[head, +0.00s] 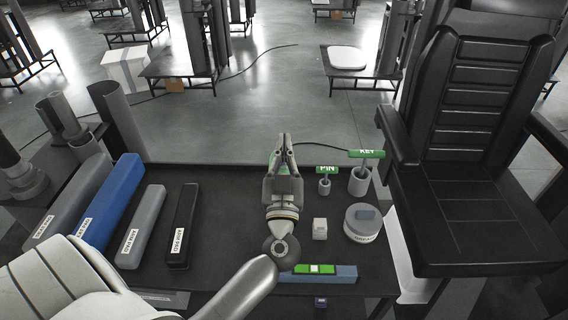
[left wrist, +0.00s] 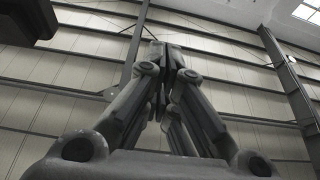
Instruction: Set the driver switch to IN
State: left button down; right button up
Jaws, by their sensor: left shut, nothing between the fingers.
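My left gripper (head: 283,140) is above the middle of the dark table, its fingers pointing away from me and shut with nothing between them. In the left wrist view the shut fingers (left wrist: 165,60) show against a panelled wall and ceiling, with no task object there. A green part (head: 273,162) is mostly hidden behind the gripper. A blue-grey bar (head: 343,274) with a green panel and a small pale block (head: 315,268) lies at the table's front edge, apart from the gripper. No label reading driver or IN is legible, so I cannot tell which is the driver switch. My right gripper is not in view.
Green-handled PIN (head: 326,169) and KEY (head: 366,154) tools stand in grey cups to the right. A round grey container (head: 362,222) and small white block (head: 320,228) are nearer. Long labelled boxes, including a blue one (head: 113,200), fill the left. A black seat (head: 470,215) bounds the right.

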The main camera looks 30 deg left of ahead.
aim_at(284, 164)
pick_arm(q)
jog(key=shift+s+d+f, duration=0.1)
jog(key=shift+d+f, duration=0.05)
jog(key=shift+f, duration=1.9)
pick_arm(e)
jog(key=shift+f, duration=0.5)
pick_arm(q)
jog(key=f+b, duration=0.1)
jog(key=b, duration=0.2)
jog(key=shift+s+f+t, duration=0.1)
jog(key=shift+f+t, duration=0.1)
jog(key=shift+t, duration=0.2)
jog(key=shift+r, duration=0.25)
jog(key=shift+r+p, duration=0.35)
jog(key=shift+p, duration=0.2)
jog(key=r+v, duration=0.1)
jog(key=v, duration=0.8)
jog(key=shift+s+d+r, duration=0.25)
jog(key=shift+s+d, duration=0.1)
jog(key=shift+s, duration=0.1)
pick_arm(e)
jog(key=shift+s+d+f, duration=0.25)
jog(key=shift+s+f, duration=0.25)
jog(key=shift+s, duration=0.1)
